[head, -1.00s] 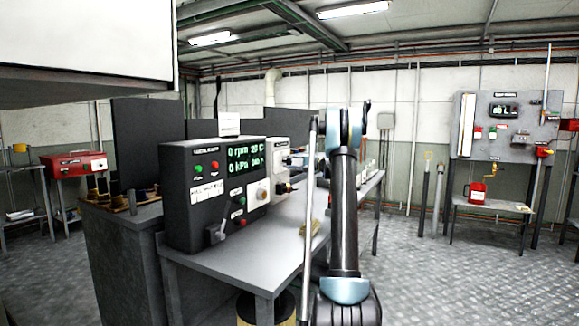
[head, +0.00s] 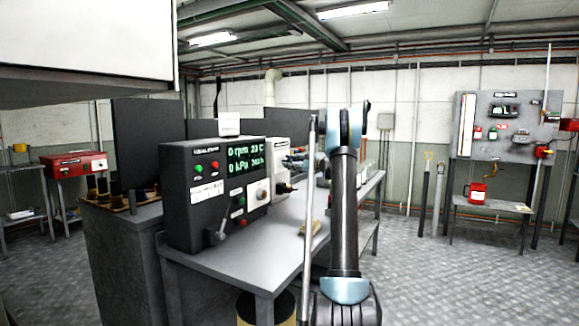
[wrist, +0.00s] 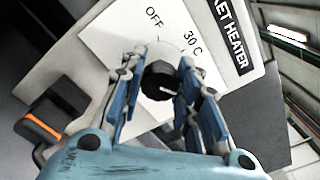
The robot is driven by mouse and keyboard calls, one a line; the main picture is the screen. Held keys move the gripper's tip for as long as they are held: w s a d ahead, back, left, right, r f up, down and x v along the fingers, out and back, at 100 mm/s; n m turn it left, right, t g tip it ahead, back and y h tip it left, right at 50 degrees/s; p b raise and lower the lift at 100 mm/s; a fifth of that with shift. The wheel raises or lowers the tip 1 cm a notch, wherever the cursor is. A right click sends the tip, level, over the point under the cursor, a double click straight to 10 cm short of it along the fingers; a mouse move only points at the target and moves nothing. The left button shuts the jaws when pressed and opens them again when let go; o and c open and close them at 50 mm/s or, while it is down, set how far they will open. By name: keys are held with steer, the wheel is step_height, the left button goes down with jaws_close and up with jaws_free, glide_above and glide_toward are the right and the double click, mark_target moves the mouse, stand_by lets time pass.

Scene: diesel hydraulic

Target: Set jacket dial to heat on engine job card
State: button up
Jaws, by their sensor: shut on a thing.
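The jacket heater dial is a round black knob (wrist: 159,80) on a white plate (wrist: 112,36) marked OFF and 30 C, with a black label ending in "KET HEATER" (wrist: 229,33). My gripper (wrist: 157,85) has its blue-padded fingers on both sides of the knob and is shut on it. The knob's pointer is not clear, so I cannot tell its setting. In the head view the pale heater box (head: 282,153) stands behind the dark control panel, and my arm reaches to it from the right. The job card cannot be made out.
The dark control panel (head: 180,215) with a green display and a lever stands on the grey bench (head: 262,262). An orange-striped black part (wrist: 42,125) lies left of my gripper. Floor to the right is open.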

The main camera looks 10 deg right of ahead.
steer(key=shift+d+f+m, duration=0.15)
steer(key=shift+f+m, duration=0.05)
steer(key=shift+m, duration=0.1)
steer(key=o, duration=1.1)
steer(key=shift+w+f, duration=0.1)
steer(key=v, duration=1.2)
